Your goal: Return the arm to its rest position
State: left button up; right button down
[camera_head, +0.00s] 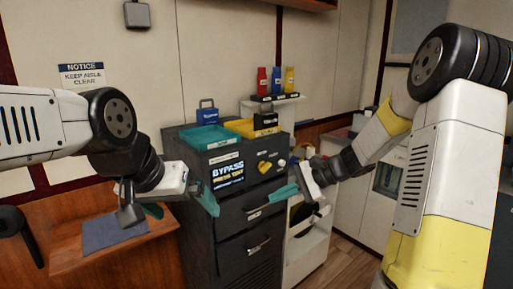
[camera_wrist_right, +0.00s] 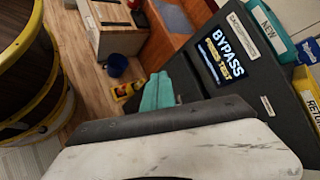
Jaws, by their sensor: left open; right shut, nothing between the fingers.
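My right arm comes in from the right in the head view. Its gripper (camera_head: 283,193) has teal fingers and is in front of the dark cabinet (camera_head: 203,230), near the upper drawer. In the right wrist view the teal fingers of the right gripper (camera_wrist_right: 157,92) lie together, with nothing held. My left gripper (camera_head: 182,207) is open and empty, in front of the cabinet's left side and near the wooden bench. I cannot tell whether the right fingers touch the cabinet.
The cabinet bears a BYPASS screen (camera_head: 228,175), a yellow knob (camera_head: 264,167), a teal tray (camera_head: 211,138) and a yellow tray (camera_head: 238,127). Red, blue and yellow items stand on a shelf (camera_head: 288,100) behind. A grey mat (camera_head: 112,233) lies on the wooden bench (camera_head: 75,262).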

jog(key=s+d+r+n+t+h, duration=0.1)
jog(key=s+d+r+n+h, duration=0.1)
jog(key=s, duration=0.5)
jog(key=s+d+r+n+t+h, duration=0.1)
jog(key=s+d+r+n+h, duration=0.2)
jog(key=s, duration=0.4)
jog(key=s+d+r+n+t+h, duration=0.1)
jog(key=s+d+r+n+h, duration=0.1)
jog(key=s+r+n+h, duration=0.2)
jog(key=s+r+n, duration=0.2)
jog(key=s, duration=0.1)
jog(key=shift+s+d+t, duration=0.35)
jog(key=shift+s+t, duration=0.05)
dwell(0.3)
